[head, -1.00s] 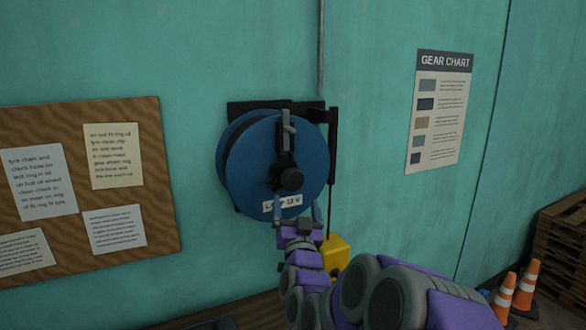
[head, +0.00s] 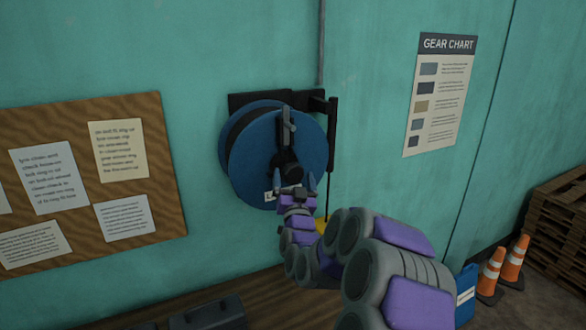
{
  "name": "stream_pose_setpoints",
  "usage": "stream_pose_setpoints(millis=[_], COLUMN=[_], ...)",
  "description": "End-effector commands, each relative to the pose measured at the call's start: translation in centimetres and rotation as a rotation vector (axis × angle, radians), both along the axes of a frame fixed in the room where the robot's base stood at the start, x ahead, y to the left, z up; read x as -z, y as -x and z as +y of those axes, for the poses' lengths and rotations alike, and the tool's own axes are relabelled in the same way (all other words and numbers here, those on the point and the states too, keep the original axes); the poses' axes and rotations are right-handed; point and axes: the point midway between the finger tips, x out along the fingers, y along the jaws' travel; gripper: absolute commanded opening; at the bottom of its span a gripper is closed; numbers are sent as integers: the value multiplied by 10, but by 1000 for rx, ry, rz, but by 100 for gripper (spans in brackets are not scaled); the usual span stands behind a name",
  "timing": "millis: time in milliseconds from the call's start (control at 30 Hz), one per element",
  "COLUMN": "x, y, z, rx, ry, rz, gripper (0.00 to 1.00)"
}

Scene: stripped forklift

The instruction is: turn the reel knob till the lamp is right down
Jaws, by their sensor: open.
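The blue reel (head: 246,163) hangs on a black bracket on the teal wall. A black crank with a round hub (head: 289,166) is on its face. The crank arm points up and carries a grey handle (head: 288,127). My gripper (head: 294,183) is open, its two fingers pointing up just below the hub, apparently empty. Whether it touches the hub I cannot tell. A dark cord (head: 327,199) runs down from the bracket to the yellow lamp (head: 322,225), which is mostly hidden behind my arm. My gripper also covers most of the reel's label.
A notice board (head: 85,222) is on the wall at left, a gear chart (head: 438,95) at right. A dark box (head: 208,314) lies low in front. A blue can (head: 467,294), orange cones (head: 514,262) and pallets (head: 560,232) stand at the right.

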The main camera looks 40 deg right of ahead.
Motion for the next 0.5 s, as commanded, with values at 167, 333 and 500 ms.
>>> stream_pose_setpoints(millis=[167, 333, 500], x=[-7, -9, -9], y=[-14, -19, -19], z=[-9, -12, -13], rx=[-1, -1, 0], ry=[0, -1, 0], rz=[1, 0, 1], gripper=[92, 92, 92])
